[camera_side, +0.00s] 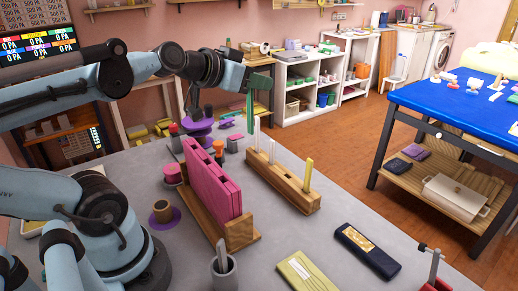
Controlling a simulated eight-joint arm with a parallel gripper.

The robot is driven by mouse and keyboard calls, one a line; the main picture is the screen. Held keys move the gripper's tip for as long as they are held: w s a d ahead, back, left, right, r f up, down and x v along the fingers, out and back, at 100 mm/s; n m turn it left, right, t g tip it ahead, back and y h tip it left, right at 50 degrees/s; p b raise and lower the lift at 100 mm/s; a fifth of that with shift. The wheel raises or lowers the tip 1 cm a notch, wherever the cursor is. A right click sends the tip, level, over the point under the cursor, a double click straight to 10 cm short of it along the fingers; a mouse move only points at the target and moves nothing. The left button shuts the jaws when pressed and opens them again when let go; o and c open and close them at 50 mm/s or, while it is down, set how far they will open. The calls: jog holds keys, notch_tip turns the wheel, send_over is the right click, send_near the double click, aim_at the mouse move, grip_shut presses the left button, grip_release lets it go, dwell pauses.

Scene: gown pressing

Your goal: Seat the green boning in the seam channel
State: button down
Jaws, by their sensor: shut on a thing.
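My gripper (250,90) is shut on the green boning (250,115), a thin upright strip that hangs below the jaws. It is held in the air above the back part of the grey table. The pink panel (212,182) stands upright in a wooden holder (240,235), to the left of and below the boning in the picture. The seam channel cannot be made out clearly at this size. A wooden rack (282,180) holds upright white and yellow strips (308,175) to the right of the panel. The boning appears apart from both panel and rack.
A grey cup (223,272) with tools, a yellow-green pouch (307,270), a dark case (367,250) and a red clamp (436,284) lie near the front. Spools and purple stands (198,127) crowd the back left. Bare tabletop lies between rack and dark case.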

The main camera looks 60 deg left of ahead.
jog(key=s+r, duration=0.5)
jog(key=r, duration=0.3)
jog(key=s+r+m+h, duration=0.1)
jog(key=s+r, duration=0.4)
jog(key=r, duration=0.3)
jog(key=shift+s+r, duration=0.35)
jog(key=shift+s, duration=0.05)
jog(key=shift+a, duration=0.1)
jog(key=shift+w, duration=0.1)
jog(key=w+f, duration=0.2)
jog(key=w, duration=0.1)
jog(key=w+f+m+h, duration=0.1)
jog(key=w+f, duration=0.1)
jog(key=w, duration=0.1)
jog(key=w+f+m+h, duration=0.1)
jog(key=w+f, duration=0.2)
jog(key=shift+d, duration=0.25)
jog(key=w+d+f+m+h, duration=0.1)
jog(key=w+d+f+h, duration=0.1)
jog(key=w+d+f, duration=0.3)
notch_tip(320, 180, down, 3)
jog(key=shift+w+d+r+m+g, duration=0.1)
jog(key=shift+w+d+m+g, duration=0.25)
jog(key=shift+d, duration=0.45)
